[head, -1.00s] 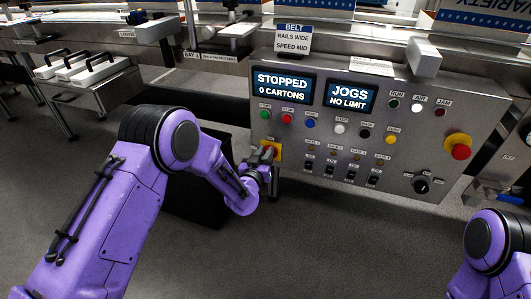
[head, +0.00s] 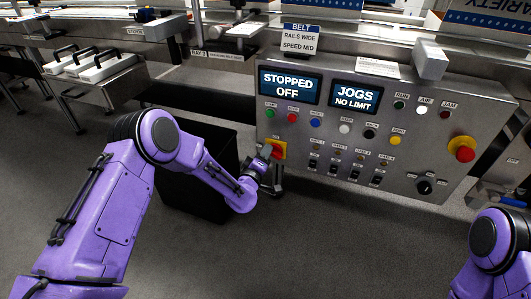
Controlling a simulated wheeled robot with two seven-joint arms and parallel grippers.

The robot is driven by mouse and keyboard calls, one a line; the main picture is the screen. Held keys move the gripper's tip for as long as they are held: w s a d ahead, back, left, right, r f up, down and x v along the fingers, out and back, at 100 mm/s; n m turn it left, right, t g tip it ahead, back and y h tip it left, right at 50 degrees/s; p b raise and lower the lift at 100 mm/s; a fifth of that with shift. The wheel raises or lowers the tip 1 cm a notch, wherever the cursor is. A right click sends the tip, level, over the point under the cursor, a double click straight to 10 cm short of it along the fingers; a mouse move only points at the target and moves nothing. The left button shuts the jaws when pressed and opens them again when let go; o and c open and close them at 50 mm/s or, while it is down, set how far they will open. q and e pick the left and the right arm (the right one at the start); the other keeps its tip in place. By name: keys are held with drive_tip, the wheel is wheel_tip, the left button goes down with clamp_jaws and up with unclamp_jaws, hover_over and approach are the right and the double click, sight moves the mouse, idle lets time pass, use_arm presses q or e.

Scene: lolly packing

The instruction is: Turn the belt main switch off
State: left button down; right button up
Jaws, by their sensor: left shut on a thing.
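The belt main switch (head: 281,149) is a red knob on a yellow plate at the lower left of the steel control panel (head: 432,112). My left gripper (head: 269,155) is at the switch, shut on its red knob and hiding part of it. The left display (head: 290,86) on the panel reads "STOPPED" and "OFF". The exact angle of the knob is hard to see. My right gripper is out of view; only part of my right arm shows at the lower right.
A second display (head: 355,97) reads "JOGS NO LIMIT". Coloured buttons, small toggles, a black dial (head: 424,187) and a red emergency stop (head: 465,153) on yellow share the panel. A black bin (head: 190,190) stands behind my left arm. The floor in front is clear.

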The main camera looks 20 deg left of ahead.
use_arm(q)
drive_tip(key=n, duration=0.2)
drive_tip(key=f+n, duration=0.1)
drive_tip(key=n, duration=0.2)
drive_tip(key=shift+a+f+b, duration=0.1)
drive_tip(key=shift+f+b, duration=0.05)
drive_tip(key=shift+b, duration=0.25)
idle(0.3)
drive_tip(key=c, duration=1)
unclamp_jaws()
drive_tip(key=shift+s, duration=0.1)
drive_tip(key=s+p, duration=0.2)
drive_tip(key=s, duration=0.8)
drive_tip(key=shift+s+a, duration=0.15)
drive_tip(key=shift+s, duration=0.1)
